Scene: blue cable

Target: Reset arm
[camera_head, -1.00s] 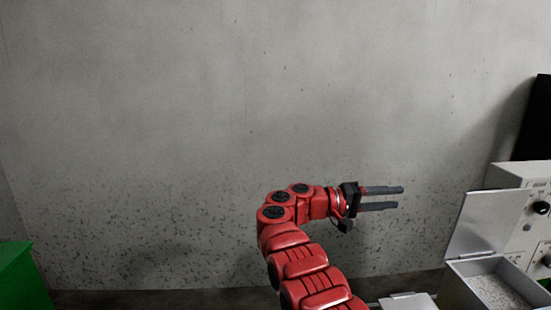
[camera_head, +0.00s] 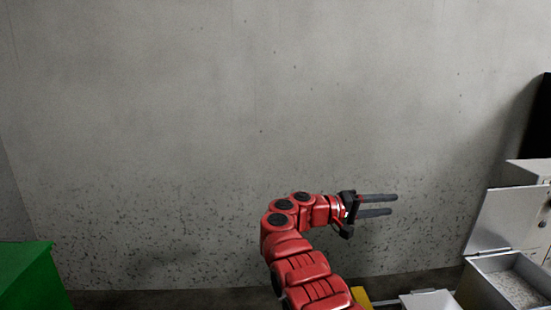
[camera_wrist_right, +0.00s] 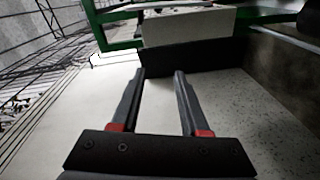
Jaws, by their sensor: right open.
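My right gripper (camera_head: 377,205) is at the end of my red arm, right of centre in the head view. Its two dark fingers point to the right and are parallel with a clear gap. In the right wrist view the same gripper (camera_wrist_right: 160,75) shows its fingers apart with nothing between them. My left gripper is in neither view. No blue cable shows in these frames.
A grey box with a raised lid (camera_head: 507,218) stands at the lower right beside a grey cabinet (camera_head: 530,173). A green box (camera_head: 25,272) is at the lower left. A yellow object (camera_head: 361,296) lies by my arm. Before the concrete wall (camera_head: 200,120) the space looks clear.

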